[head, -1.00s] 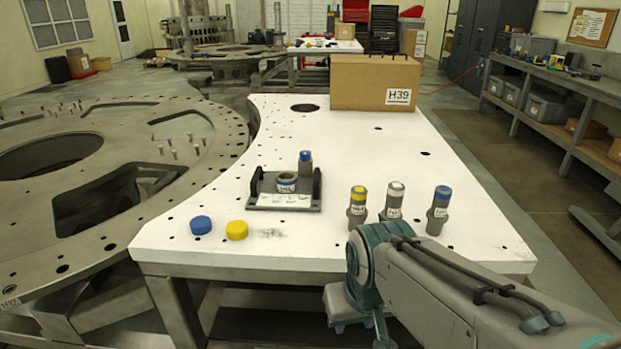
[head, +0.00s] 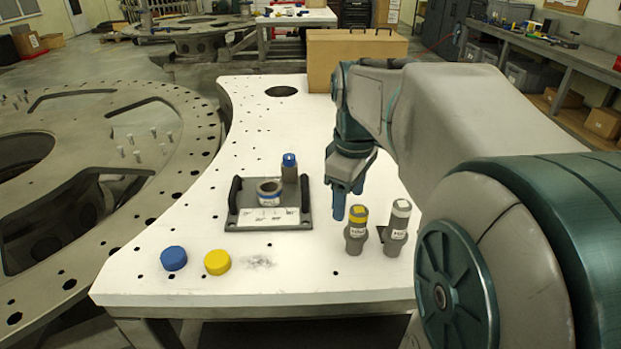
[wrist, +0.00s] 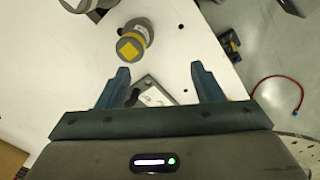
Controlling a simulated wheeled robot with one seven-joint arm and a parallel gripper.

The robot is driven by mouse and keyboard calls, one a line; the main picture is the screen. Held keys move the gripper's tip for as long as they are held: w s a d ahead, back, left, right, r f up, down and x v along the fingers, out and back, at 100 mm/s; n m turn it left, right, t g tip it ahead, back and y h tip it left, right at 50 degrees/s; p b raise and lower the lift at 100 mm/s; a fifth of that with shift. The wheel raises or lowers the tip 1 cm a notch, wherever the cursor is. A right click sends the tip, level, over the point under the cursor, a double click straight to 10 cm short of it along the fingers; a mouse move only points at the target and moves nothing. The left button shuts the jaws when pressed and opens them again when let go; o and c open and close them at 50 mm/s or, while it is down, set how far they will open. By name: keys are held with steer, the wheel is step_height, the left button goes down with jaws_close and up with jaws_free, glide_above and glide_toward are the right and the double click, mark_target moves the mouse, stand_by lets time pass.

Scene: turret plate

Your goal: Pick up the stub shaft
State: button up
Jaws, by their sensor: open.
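Two upright grey stub shafts show on the white table (head: 190,280) in the head view, one with a yellow top (head: 356,232) and one with a white top (head: 397,230). My gripper (head: 348,201) is open, fingers down, just behind and slightly left of the yellow-topped shaft. In the wrist view that shaft (wrist: 134,42) lies beyond the fingertips, nearer the left finger. Nothing is between the fingers (wrist: 160,68).
A blue cap (head: 174,259) and a yellow cap (head: 217,262) lie at the table's front left. A cardboard box (head: 330,60) stands at the back. A large round metal plate (head: 185,135) lies left of the table. My arm covers the table's right side.

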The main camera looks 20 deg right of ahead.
mark_target(359, 209)
steer(key=w+d+r+n+p, duration=0.1)
steer(key=w+d+r+n, duration=0.2)
steer(key=d+r, duration=0.15)
steer(key=shift+n+g, duration=0.3)
steer(key=shift+g, duration=0.1)
step_height(359, 209, down, 9)
steer(key=shift+s+d+r, duration=0.1)
steer(key=shift+d+r, duration=0.05)
steer(key=shift+s+a+f+p, duration=0.15)
steer(key=shift+a+f, duration=0.1)
steer(key=shift+f, duration=1.1)
steer(key=shift+a+f+p, duration=0.15)
steer(key=shift+a+f, duration=0.05)
steer(key=shift+f, duration=1.15)
jaws_close()
